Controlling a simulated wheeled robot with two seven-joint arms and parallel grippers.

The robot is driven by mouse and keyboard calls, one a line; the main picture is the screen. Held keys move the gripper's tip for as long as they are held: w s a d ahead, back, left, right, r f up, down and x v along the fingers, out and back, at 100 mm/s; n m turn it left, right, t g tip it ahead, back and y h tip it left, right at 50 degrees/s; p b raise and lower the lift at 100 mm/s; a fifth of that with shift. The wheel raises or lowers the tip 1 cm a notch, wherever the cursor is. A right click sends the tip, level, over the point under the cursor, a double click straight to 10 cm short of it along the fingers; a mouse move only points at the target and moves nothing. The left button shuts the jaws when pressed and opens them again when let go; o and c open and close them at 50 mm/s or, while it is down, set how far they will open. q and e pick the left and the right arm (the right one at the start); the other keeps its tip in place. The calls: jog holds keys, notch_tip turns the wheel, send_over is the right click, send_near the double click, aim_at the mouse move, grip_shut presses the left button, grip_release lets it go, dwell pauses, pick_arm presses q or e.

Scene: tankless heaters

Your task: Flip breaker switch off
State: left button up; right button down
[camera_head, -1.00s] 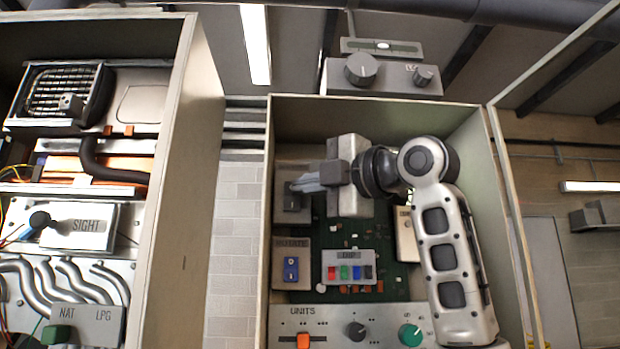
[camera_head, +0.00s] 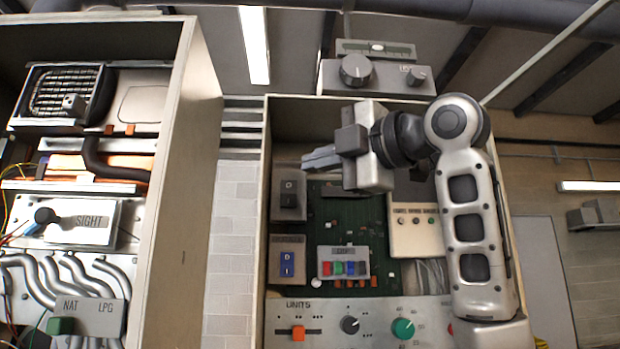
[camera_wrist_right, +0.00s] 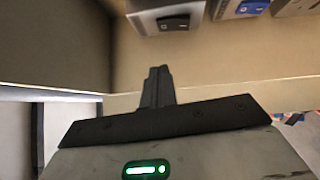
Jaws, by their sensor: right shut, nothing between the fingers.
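A black rocker switch (camera_head: 289,200) sits on a grey plate at the upper left inside the open control box (camera_head: 390,112). A blue rocker switch (camera_head: 287,264) is on another plate below it. I cannot read a label that says which is the breaker. My right gripper (camera_head: 308,161) is shut and empty, above and slightly right of the black switch, apart from it in the picture. In the right wrist view, the shut fingers (camera_wrist_right: 158,82) point toward the box, and the black switch (camera_wrist_right: 172,22) shows near the top edge. My left gripper is not in view.
Below are a block of coloured switches (camera_head: 343,263), an orange slider (camera_head: 298,333), and black and green knobs (camera_head: 403,329). A unit with two knobs (camera_head: 375,76) sits on top of the box. Another open cabinet (camera_head: 185,180) stands left, across a gap.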

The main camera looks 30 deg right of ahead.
jog(key=b+v, duration=0.1)
jog(key=v, duration=0.5)
jog(key=shift+s+d+r, duration=0.2)
jog(key=shift+d+r, duration=0.05)
jog(key=shift+r, duration=0.1)
